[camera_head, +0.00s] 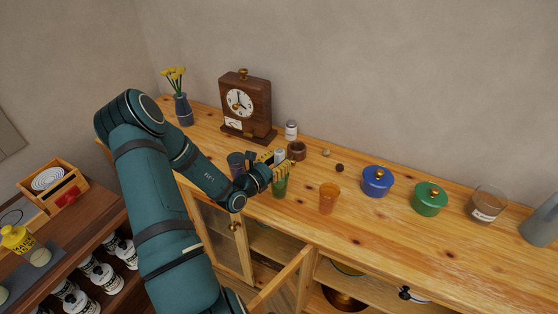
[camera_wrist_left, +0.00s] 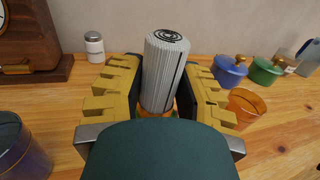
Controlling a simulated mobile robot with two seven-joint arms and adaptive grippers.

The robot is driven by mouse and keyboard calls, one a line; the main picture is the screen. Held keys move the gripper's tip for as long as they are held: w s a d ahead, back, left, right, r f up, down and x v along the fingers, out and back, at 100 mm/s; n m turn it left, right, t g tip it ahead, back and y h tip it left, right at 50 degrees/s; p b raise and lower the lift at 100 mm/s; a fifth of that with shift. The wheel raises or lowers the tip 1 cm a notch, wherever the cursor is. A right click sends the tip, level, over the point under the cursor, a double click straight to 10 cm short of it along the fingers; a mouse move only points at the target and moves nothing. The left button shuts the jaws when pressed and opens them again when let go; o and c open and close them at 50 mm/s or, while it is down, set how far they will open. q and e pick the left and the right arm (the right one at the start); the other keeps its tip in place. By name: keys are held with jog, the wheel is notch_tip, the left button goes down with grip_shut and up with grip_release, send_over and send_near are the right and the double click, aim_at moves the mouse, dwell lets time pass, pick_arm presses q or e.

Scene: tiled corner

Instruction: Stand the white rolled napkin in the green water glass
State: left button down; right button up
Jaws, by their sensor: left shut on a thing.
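The white rolled napkin (camera_wrist_left: 160,75) stands upright between the fingers of my left gripper (camera_wrist_left: 155,95), which is shut on it. Its spiral top end faces up and a dark line runs down its side. In the head view the napkin (camera_head: 279,155) shows as a small pale top above the yellow fingers of my left gripper (camera_head: 277,165). The green water glass (camera_head: 280,187) stands on the sideboard directly below these fingers in the head view. The fingers cover its upper part, so I cannot tell whether the napkin's lower end is inside it. My right gripper is not in view.
An orange glass (camera_head: 329,198) stands right of the green one, and a dark blue glass (camera_head: 236,162) left. A brown cup (camera_head: 296,150), shaker (camera_head: 291,130) and clock (camera_head: 246,105) are behind. Blue (camera_head: 377,182) and green (camera_head: 430,199) lidded pots stand further right. A cabinet door (camera_head: 284,282) hangs open below.

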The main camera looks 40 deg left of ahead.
pick_arm(q)
jog(key=c, duration=0.6)
grip_release()
jog(key=shift+c, duration=0.2)
jog(key=s, duration=1.2)
jog(key=shift+d, duration=0.25)
